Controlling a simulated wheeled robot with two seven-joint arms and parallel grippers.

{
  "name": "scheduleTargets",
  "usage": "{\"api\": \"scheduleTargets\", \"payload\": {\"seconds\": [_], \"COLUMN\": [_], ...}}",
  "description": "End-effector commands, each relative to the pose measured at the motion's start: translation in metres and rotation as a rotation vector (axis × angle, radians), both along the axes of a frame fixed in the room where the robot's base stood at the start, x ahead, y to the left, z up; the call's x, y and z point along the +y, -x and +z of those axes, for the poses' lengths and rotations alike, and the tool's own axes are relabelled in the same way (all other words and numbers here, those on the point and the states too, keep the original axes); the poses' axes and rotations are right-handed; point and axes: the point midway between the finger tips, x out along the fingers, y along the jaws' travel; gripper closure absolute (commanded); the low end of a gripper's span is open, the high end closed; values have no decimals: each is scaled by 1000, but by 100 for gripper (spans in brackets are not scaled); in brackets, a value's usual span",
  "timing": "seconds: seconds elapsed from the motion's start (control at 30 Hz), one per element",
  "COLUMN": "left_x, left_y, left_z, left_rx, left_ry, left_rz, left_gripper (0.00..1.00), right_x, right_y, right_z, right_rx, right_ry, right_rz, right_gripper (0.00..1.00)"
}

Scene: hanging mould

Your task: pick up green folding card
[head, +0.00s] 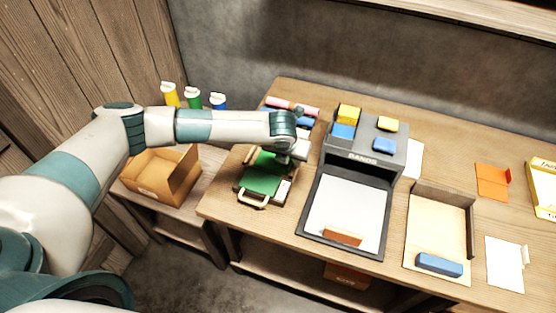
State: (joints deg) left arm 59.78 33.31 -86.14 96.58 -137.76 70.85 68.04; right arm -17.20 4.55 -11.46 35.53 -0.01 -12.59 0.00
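A green card-like piece (261,183) lies at the left end of the table, partly covered by my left arm. A darker green part stands or folds up behind it; I cannot tell exactly how it is folded. My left gripper (293,156) is above and just right of its far edge, pointing down. Its fingertips are small and partly hidden, so I cannot tell whether they are open or touch the card. My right gripper is not in view.
A black-framed press (376,172) with yellow and blue blocks stands right of the card. Pink and blue pieces lie behind my arm. A cardboard box (152,190) and several bottles (193,99) are left. A tan tray (424,240), orange card (493,181) and white card (504,262) lie right.

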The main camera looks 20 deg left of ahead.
Motion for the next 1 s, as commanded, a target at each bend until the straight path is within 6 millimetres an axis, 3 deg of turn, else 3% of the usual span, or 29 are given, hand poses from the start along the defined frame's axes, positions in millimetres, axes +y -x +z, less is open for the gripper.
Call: {"api": "scheduleTargets", "payload": {"seconds": [0.37,0.4,0.5,1.0], "left_x": [0,0,0,0], "left_y": [0,0,0,0], "left_z": [0,0,0,3], "left_rx": [0,0,0,-1], "left_ry": [0,0,0,1], "left_rz": [0,0,0,1], "left_gripper": [74,77,100,100], "right_x": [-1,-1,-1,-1], "right_y": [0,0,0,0], "right_z": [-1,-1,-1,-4], "right_rx": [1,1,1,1], "right_ry": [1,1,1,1], "right_rz": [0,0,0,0], "right_gripper": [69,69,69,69]}}
